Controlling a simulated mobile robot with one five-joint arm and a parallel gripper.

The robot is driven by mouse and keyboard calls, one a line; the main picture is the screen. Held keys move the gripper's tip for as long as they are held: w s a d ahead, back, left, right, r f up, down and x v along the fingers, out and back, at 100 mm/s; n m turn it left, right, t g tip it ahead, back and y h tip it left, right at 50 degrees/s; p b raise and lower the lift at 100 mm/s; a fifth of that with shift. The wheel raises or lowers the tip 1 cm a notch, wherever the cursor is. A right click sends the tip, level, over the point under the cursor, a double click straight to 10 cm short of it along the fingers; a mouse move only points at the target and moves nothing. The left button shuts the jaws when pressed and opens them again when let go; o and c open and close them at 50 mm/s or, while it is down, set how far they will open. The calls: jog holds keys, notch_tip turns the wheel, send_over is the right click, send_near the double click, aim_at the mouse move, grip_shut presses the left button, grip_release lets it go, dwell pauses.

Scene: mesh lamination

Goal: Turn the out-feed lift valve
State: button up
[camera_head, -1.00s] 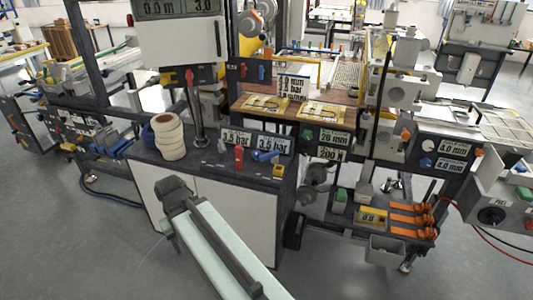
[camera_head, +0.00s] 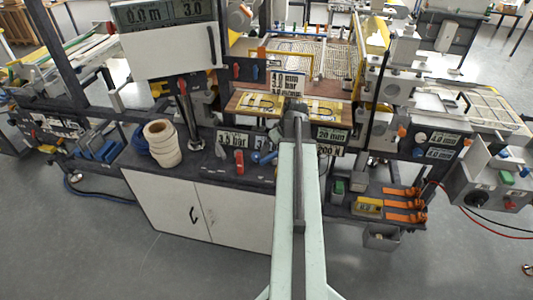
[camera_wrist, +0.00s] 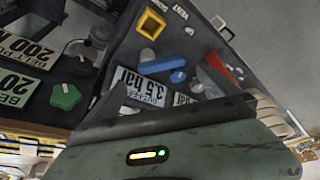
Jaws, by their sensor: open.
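A blue lever valve (camera_head: 265,157) lies on the dark bench top in front of a pressure display, just left of my arm. In the wrist view, which is turned about upside down, the blue lever (camera_wrist: 163,67) lies beside a 3.5 bar display (camera_wrist: 140,88) whose small label seems to read OUT-FEED. A red valve (camera_head: 239,160) stands to its left; it also shows in the wrist view (camera_wrist: 218,66). My gripper (camera_head: 296,112) is open, beyond and right of the blue lever, apart from it. Its fingertips are hard to make out.
White rolls (camera_head: 161,143) stand at the bench's left end. Two yellow-framed plates (camera_head: 259,105) lie on the wooden table behind. The grey floor in front is clear.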

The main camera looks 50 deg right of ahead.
aim_at(270, 156)
jog(key=b+x, duration=0.6)
jog(key=x, duration=0.2)
jog(key=shift+a+b, duration=0.15)
jog(key=shift+b, duration=0.25)
jog(key=shift+r, duration=0.15)
jog(key=shift+c, duration=0.3)
